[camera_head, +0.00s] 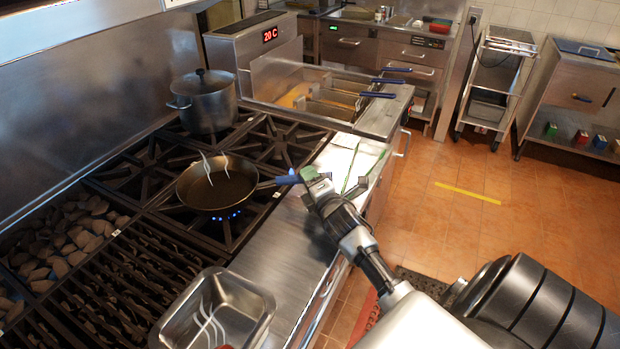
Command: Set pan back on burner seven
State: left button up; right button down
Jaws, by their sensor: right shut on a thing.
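A dark round pan (217,186) sits over a front burner of the black stove (240,245), with a small blue flame (228,216) showing under its front edge. Its blue handle (283,181) points right, over the steel front ledge. My right gripper (303,177) is shut on the end of this handle. Two thin pale curved strips show at the pan's inside. Whether the pan rests fully on the grate or hovers slightly above it is hard to tell. My left gripper is not in view.
A lidded steel pot (203,103) stands on a back burner. A fryer (325,95) with blue-handled baskets stands beyond the stove. A charcoal grill (105,270) lies at left. A steel tray (215,310) sits in front. The tiled floor (470,215) at right is open.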

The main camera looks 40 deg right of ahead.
dwell(0.3)
jog(key=shift+f+b, duration=0.25)
jog(key=shift+b, duration=0.05)
jog(key=c, duration=0.9)
grip_release()
jog(key=shift+s+r+p, duration=0.1)
jog(key=shift+r+p, duration=0.1)
jog(key=shift+p, duration=0.15)
jog(key=b+v, duration=0.2)
jog(key=v, duration=0.8)
jog(key=shift+s+a+f, duration=0.1)
jog(key=shift+s+f, duration=0.05)
jog(key=shift+s, duration=0.15)
jog(key=shift+s+a, duration=0.1)
jog(key=shift+s, duration=0.55)
